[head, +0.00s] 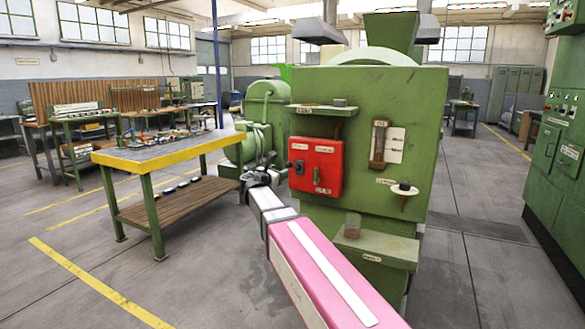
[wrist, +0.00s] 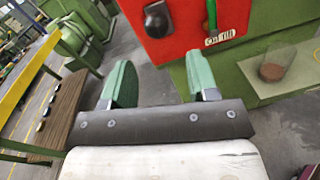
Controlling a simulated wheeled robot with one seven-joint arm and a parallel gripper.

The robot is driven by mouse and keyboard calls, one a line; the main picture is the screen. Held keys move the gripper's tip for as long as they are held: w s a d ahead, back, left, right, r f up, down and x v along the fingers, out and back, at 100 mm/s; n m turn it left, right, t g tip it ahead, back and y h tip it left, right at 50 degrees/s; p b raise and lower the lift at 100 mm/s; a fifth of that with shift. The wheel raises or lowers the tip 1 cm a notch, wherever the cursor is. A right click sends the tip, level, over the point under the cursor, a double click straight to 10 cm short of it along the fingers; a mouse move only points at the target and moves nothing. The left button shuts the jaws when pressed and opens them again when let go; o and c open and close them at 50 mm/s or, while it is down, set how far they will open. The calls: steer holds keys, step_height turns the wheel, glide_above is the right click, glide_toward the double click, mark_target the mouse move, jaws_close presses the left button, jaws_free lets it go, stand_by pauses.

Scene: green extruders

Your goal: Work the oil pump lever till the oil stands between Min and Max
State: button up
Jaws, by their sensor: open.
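The green machine (head: 345,85) carries a red panel (head: 327,150). A small green lever (head: 317,174) stands upright on the panel beside a black knob (head: 299,168). In the wrist view the lever (wrist: 212,14) sits above a label reading "Oil fill". A narrow sight gauge (head: 379,143) is right of the panel, beside a white card with two marks. The marks and oil level are too small to read. My gripper (head: 258,176) is left of and below the panel, apart from the lever. In the wrist view my gripper (wrist: 158,82) is open, with nothing between its green fingers.
A green table with a yellow edge (head: 165,149) stands left. Floor between table and machine is partly clear.

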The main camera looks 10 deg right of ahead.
mark_target(291, 166)
steer(key=x, duration=1)
steer(key=shift+w, duration=0.3)
jaws_close()
